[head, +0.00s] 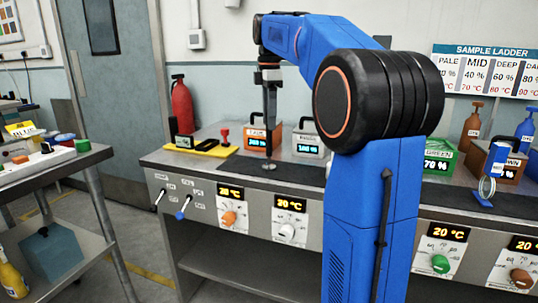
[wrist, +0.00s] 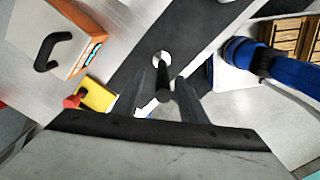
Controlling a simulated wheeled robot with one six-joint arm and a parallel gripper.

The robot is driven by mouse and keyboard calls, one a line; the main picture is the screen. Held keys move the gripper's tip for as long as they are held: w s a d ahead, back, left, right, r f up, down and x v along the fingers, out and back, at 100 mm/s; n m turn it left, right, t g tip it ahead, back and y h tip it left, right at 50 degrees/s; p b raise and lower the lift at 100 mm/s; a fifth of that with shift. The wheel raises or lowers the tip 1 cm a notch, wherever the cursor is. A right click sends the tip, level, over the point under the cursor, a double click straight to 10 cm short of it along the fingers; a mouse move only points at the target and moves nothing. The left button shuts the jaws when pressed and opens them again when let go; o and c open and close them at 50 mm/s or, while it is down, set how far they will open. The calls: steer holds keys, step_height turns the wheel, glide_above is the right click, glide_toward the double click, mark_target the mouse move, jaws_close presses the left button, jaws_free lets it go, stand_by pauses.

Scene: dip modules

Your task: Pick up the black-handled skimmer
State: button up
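The black-handled skimmer (head: 269,151) stands upright on the dark mat of the bench in the head view. Its small round pale disc is at the bottom. In the wrist view the disc (wrist: 162,58) shows beyond my fingers, and the black handle (wrist: 165,86) runs up from it toward the camera. My gripper (head: 270,108) points straight down over the skimmer. In the wrist view my gripper (wrist: 161,76) has its two fingers apart, one on each side of the handle. A gap shows at the left finger; contact at the right finger is unclear.
An orange box (head: 262,139) and a grey box (head: 308,139) with displays stand behind the mat. A yellow tray (head: 204,147) lies left of them. A blue-handled tool (head: 490,177) stands at the right. My arm hides the bench's middle.

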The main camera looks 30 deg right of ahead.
glide_above(269, 154)
steer(key=shift+w+d+f, duration=0.1)
steer(key=shift+w+f, duration=0.05)
steer(key=shift+f, duration=0.75)
steer(key=shift+w+d+f, duration=0.1)
steer(key=shift+w+f, duration=0.05)
steer(key=shift+f, duration=0.7)
steer(key=shift+w+d+f, duration=0.1)
steer(key=shift+w+f, duration=0.05)
steer(key=shift+f, duration=0.75)
steer(key=shift+c, duration=0.6)
jaws_close()
